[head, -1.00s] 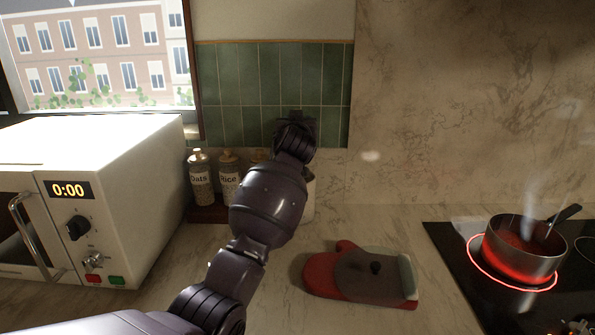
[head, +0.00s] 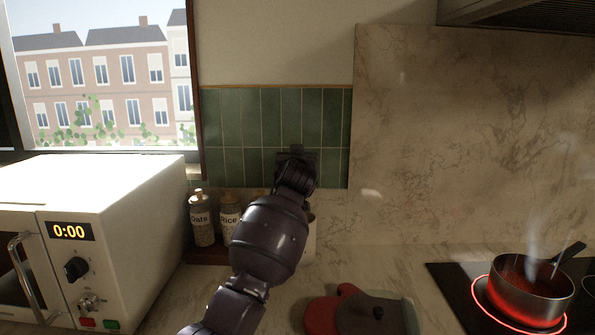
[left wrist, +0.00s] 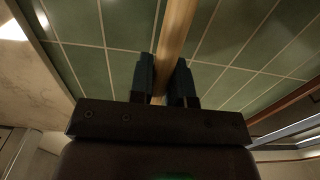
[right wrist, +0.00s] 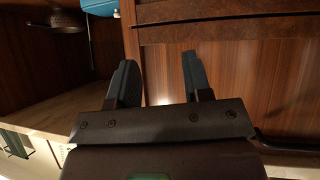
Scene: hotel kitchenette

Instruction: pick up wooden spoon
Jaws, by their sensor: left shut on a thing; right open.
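The wooden spoon's handle (left wrist: 177,35) shows in the left wrist view as a pale wooden stick between the fingers. My left gripper (left wrist: 166,82) is shut on it, with green tiles behind. In the head view my left gripper (head: 296,155) is in front of the green tiled wall, above a pale container (head: 309,240) mostly hidden by my arm. The spoon cannot be made out in the head view. My right gripper (right wrist: 160,80) is open and empty, in front of brown wooden cabinet fronts, and is not in the head view.
A white microwave (head: 120,220) stands at left. Jars labelled Oats (head: 202,222) and Rice (head: 229,215) stand by the wall. A steaming pot (head: 527,290) sits on a glowing burner at right.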

